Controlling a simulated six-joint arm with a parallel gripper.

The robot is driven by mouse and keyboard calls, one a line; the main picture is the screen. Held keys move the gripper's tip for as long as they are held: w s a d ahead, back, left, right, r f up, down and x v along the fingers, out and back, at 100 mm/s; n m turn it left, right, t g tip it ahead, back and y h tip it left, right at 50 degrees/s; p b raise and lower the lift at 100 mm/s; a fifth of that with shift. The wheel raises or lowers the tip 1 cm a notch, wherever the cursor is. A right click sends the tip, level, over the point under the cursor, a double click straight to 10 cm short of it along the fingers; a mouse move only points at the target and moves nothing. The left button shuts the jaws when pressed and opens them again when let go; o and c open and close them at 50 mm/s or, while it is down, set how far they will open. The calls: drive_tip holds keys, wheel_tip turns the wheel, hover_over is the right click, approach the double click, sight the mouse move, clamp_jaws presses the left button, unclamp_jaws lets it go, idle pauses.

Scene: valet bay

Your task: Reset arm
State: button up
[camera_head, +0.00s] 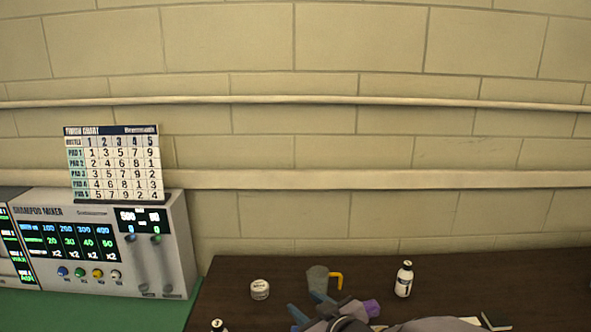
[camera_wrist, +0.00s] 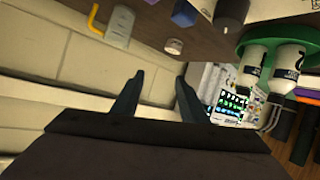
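My gripper (camera_head: 308,304) is at the bottom of the head view, over the dark table, with its blue-grey fingers pointing up and left. In the wrist view my gripper (camera_wrist: 159,76) has its two dark fingers spread apart. Nothing is between them; only the block wall shows behind. My gripper is open and empty. Most of my arm is cut off by the lower edge of the head view.
On the dark table (camera_head: 230,278) are a white tin (camera_head: 260,289), a grey mug (camera_head: 317,279) with a yellow handle and a white bottle (camera_head: 404,279). The shampoo mixer (camera_head: 165,225) carries a chart (camera_head: 115,160) at left. Inverted bottles (camera_wrist: 254,65) hang right in the wrist view.

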drive_tip(key=s+d+f+m+g+h+p, duration=0.1)
drive_tip(key=s+d+m+g+h, duration=0.15)
drive_tip(key=d, duration=0.25)
drive_tip(key=s+d+f+m+g+h+p, duration=0.1)
drive_tip(key=s+d+f+m+g+h, duration=0.1)
drive_tip(key=s+d+h, duration=0.3)
drive_tip(key=s+f+g, duration=0.1)
drive_tip(key=s, duration=0.2)
drive_tip(key=s+d+f+m+g+y, duration=0.1)
drive_tip(key=s, duration=0.2)
drive_tip(key=s+f+g, duration=0.1)
drive_tip(key=s+g, duration=0.1)
drive_tip(key=s, duration=0.1)
drive_tip(key=shift+s+d+m+y, duration=0.25)
drive_tip(key=shift+s+d+y, duration=0.05)
drive_tip(key=shift+d+y, duration=0.05)
drive_tip(key=s+f+m+g+b, duration=0.1)
drive_tip(key=s+f+g+b, duration=0.1)
drive_tip(key=s+f, duration=0.4)
drive_tip(key=s+g, duration=0.1)
drive_tip(key=s, duration=0.2)
drive_tip(key=shift+s+d+b, duration=0.25)
drive_tip(key=shift+d+b, duration=0.1)
